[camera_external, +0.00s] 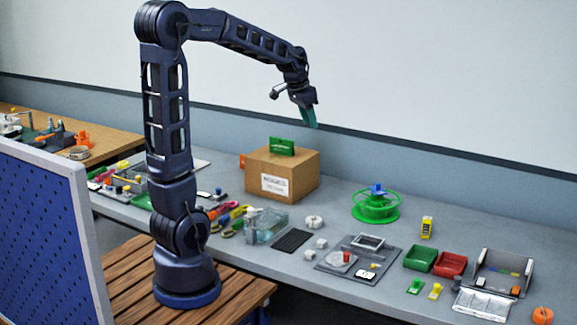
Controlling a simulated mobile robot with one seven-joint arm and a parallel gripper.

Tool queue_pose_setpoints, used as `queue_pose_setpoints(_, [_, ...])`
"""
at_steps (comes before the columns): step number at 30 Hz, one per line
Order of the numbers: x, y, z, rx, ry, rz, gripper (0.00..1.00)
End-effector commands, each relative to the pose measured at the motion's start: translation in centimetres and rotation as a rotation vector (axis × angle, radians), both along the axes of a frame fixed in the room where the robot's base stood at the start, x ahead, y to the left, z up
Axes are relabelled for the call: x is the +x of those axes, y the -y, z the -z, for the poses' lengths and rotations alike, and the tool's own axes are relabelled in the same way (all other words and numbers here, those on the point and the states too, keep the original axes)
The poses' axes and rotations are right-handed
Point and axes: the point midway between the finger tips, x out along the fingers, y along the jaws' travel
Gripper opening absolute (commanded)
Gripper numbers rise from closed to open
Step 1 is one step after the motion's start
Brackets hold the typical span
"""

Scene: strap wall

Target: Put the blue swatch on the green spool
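A green spool (376,213), open-framed and round, stands on the grey bench right of the cardboard box. A small blue piece (377,190) shows at the top middle of the spool; I cannot tell whether it is the blue swatch or part of the spool. No other thing in view can be made out clearly as a blue swatch. My gripper (311,119), with teal fingers pointing down, hangs high above the bench, up and left of the spool in the picture. It appears empty, and its fingers are too small to tell open from shut.
A cardboard box (264,178) with a green item (282,146) on top stands below my gripper. Red (451,264) and green (420,258) bins, a yellow bottle (427,227) and a grey plate (330,268) lie towards the front right. Bench around the spool is mostly clear.

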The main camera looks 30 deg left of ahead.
Motion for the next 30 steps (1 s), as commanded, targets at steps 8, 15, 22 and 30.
queue_pose_setpoints(8, [-8.7,-4.3,-2.0,-0.008,0.023,-0.166,0.38])
queue_pose_setpoints(15, [-16.1,-7.1,-2.1,-0.015,0.045,-0.311,0.38])
queue_pose_setpoints(22, [-22.7,-9.2,-0.8,-0.022,0.068,-0.450,0.38])
queue_pose_setpoints(30, [-27.0,-10.4,0.8,-0.027,0.085,-0.552,0.38])
